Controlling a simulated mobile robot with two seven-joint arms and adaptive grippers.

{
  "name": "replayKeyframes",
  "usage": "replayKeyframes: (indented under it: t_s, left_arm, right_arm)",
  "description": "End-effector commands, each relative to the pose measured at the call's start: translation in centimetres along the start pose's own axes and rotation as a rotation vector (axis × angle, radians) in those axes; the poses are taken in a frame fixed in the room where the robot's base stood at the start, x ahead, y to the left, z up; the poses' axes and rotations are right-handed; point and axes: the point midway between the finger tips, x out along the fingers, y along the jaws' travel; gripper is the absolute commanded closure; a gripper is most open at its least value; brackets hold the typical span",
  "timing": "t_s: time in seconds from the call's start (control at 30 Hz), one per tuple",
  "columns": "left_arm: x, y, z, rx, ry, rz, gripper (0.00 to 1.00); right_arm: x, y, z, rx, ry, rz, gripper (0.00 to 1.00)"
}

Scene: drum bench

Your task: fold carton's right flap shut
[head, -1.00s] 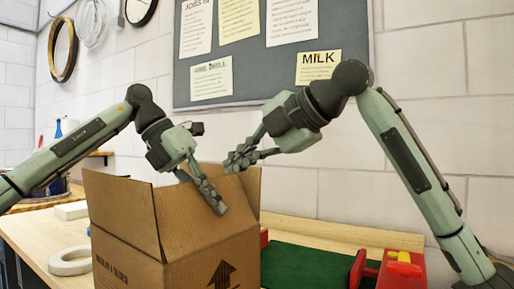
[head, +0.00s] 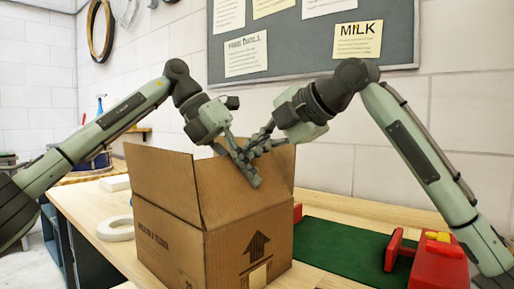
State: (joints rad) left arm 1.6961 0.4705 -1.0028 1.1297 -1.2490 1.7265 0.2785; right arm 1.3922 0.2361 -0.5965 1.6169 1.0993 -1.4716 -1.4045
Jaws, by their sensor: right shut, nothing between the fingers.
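The brown cardboard carton (head: 170,245) stands on the bench with its top open. Its left flap (head: 160,183) stands up. Another brown panel rises at the right and back (head: 281,170), partly behind the fingers; I cannot tell exactly how far the right flap leans. My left gripper (head: 254,180) points down and right over the carton's top; whether its fingers are apart is unclear. My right gripper (head: 243,155) is shut and empty, reaching down and left above the carton. Its fingers overlap the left gripper's in the picture, and any contact is unclear.
A green mat (head: 345,246) and a red device (head: 440,266) with yellow parts lie right of the carton. A notice board (head: 300,50) hangs behind. Bare bench shows at the left.

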Motion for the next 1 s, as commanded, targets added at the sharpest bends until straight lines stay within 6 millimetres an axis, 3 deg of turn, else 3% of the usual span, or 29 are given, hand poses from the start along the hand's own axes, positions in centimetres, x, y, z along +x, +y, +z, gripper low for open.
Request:
replayKeyframes:
  t_s: [0.03, 0.17, 0.33, 0.83, 1.0]
  left_arm:
    - [0.2, -0.8, -0.1, 0.018, 0.008, -0.009, 1.0]
    - [0.3, -1.1, -0.1, 0.023, 0.011, -0.011, 1.0]
    - [0.3, -1.2, -0.1, 0.024, 0.011, -0.012, 0.77]
    - [0.1, -0.7, -0.1, 0.015, 0.007, -0.008, 0.77]
    - [-1.5, -0.7, 0.0, 0.013, 0.005, -0.007, 0.77]
  right_arm:
    - [0.4, -0.2, 0.0, 0.003, 0.001, -0.004, 1.0]
    - [0.5, -0.3, 0.0, 0.004, 0.001, -0.005, 1.0]
    - [0.5, -0.3, 0.0, 0.004, 0.001, -0.005, 1.0]
    - [0.3, -0.2, 0.0, 0.003, 0.001, -0.004, 1.0]
    - [0.2, -0.2, 0.0, 0.002, 0.001, -0.004, 1.0]
